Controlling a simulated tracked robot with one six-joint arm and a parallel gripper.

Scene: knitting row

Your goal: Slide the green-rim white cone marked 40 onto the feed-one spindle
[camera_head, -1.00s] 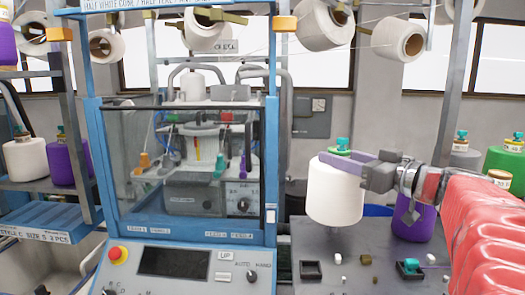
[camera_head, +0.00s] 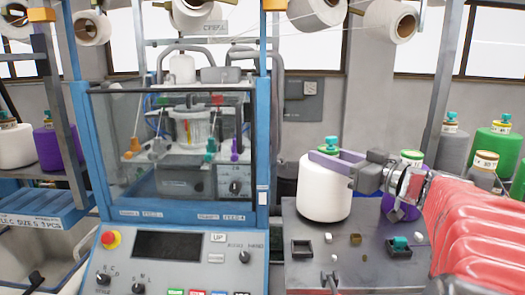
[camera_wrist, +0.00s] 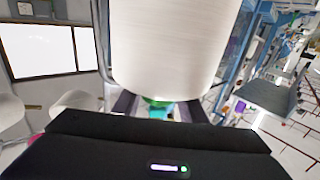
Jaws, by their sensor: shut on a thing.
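The white cone (camera_head: 323,190) hangs upright in my gripper (camera_head: 336,160), with a teal-green tip (camera_head: 331,143) on top. My jaws are shut at its top. In the wrist view the white cone (camera_wrist: 178,45) fills the upper middle, and a green rim (camera_wrist: 158,103) shows between the fingers of my gripper (camera_wrist: 158,112). No mark 40 is readable on it. In the head view the cone overlaps the grey table top; I cannot tell its height above it. I cannot make out which part is the feed-one spindle.
The blue-framed machine (camera_head: 80,130) with a clear front stands left of the cone. The grey table (camera_head: 350,275) carries small blocks and a black square holder (camera_head: 301,248). A purple cone (camera_head: 398,207) is partly hidden behind my arm. Grey and green cones (camera_head: 493,145) stand at right.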

